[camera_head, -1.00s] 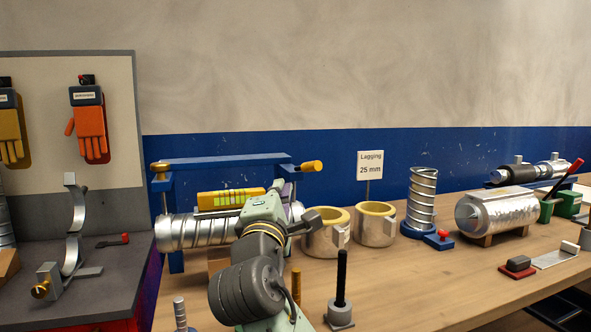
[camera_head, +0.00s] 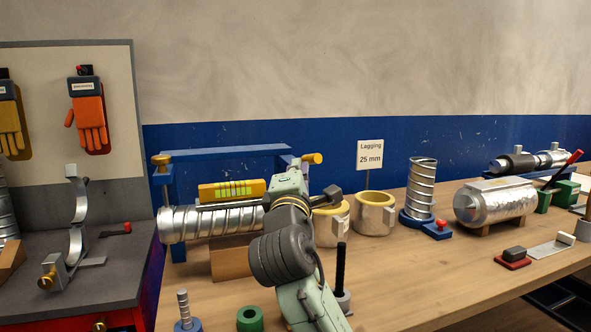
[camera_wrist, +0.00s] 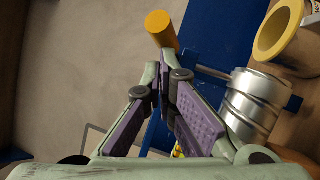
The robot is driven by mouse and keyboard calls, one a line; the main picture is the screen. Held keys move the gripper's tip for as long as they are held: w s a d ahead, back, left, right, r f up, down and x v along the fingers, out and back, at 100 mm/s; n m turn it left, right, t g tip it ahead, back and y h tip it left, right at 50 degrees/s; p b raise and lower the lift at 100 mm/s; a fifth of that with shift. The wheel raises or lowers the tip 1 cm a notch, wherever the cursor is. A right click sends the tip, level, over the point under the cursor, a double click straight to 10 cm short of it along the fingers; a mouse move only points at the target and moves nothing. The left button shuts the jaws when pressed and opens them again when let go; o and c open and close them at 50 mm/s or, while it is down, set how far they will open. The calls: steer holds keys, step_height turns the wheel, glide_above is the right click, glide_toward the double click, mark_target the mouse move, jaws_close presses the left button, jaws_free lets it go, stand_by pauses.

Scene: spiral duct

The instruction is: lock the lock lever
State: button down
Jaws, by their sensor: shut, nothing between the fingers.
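A yellow cylindrical handle (camera_head: 312,158), which looks like the lock lever, sticks out at the right end of the blue clamp frame (camera_head: 225,152) over the spiral duct (camera_head: 195,222). The handle also shows in the wrist view (camera_wrist: 162,28), just beyond my fingertips and seemingly apart from them. My gripper (camera_wrist: 163,72) is shut and empty, with its purple finger pads close together. In the head view my wrist hides the fingers and the duct's right end. The lever's pivot is not clear.
A yellow level (camera_head: 232,190) lies on the duct. Yellow-lined lagging rings (camera_head: 374,212) stand just right of my arm, with a black post (camera_head: 341,265) in front. A grey side bench (camera_head: 110,255) is at left.

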steer(key=shift+d+n+y, duration=0.45)
steer(key=shift+n+y, duration=0.05)
steer(key=shift+y, duration=0.4)
steer(key=w+d+n+y+b, duration=0.1)
steer(key=w+d+y+b, duration=0.2)
steer(key=d, duration=0.3)
steer(key=shift+w+d+n+y, duration=0.3)
steer(key=shift+w+n, duration=0.1)
steer(key=shift+w, duration=0.25)
stand_by(0.3)
steer(key=shift+f, duration=0.1)
